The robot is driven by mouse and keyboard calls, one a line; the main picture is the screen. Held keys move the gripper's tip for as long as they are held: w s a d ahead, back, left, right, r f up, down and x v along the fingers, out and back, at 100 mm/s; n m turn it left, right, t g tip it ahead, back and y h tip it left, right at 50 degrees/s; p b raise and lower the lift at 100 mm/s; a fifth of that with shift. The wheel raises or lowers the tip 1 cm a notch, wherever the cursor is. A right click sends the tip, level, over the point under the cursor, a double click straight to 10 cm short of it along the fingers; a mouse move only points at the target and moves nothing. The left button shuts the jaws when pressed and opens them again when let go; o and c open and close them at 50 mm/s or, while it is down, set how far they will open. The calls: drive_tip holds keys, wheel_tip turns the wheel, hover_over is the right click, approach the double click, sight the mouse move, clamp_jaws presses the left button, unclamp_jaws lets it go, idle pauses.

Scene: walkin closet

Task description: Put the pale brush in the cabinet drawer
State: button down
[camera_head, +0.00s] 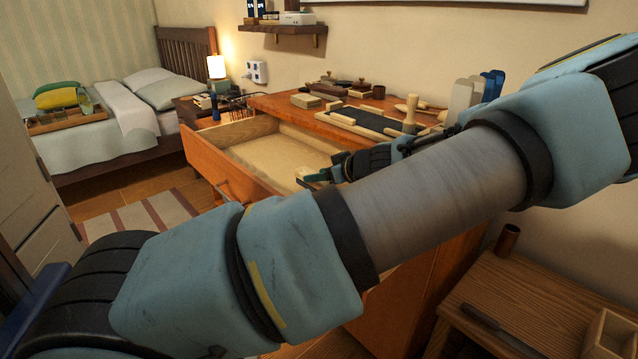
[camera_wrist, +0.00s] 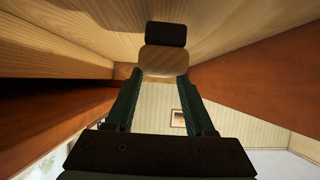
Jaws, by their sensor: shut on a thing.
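The cabinet drawer (camera_head: 250,187) is pulled out and open, with an orange-brown front and a pale floor. My gripper (camera_head: 309,179) is over the right part of the open drawer, partly hidden by my arm. In the wrist view my gripper's two dark green fingers (camera_wrist: 158,90) are shut on the pale brush (camera_wrist: 164,61), a light wooden block with a dark part (camera_wrist: 166,34) at its far end. A small pale bit of the brush (camera_head: 303,172) shows at the fingertips in the head view. I cannot tell whether it touches the drawer floor.
The cabinet top (camera_head: 268,103) holds a dark tray (camera_head: 372,122), small boxes and several wooden items. A wooden bench (camera_head: 540,300) stands at lower right. A bed (camera_head: 120,125) is at back left. The left part of the drawer is empty.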

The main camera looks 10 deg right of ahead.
drive_tip(key=shift+f, duration=1.3)
drive_tip(key=shift+c, duration=1.3)
unclamp_jaws()
drive_tip(key=shift+f, duration=0.1)
drive_tip(key=shift+r, duration=0.2)
drive_tip(key=b+v, duration=0.1)
drive_tip(key=v, duration=1.1)
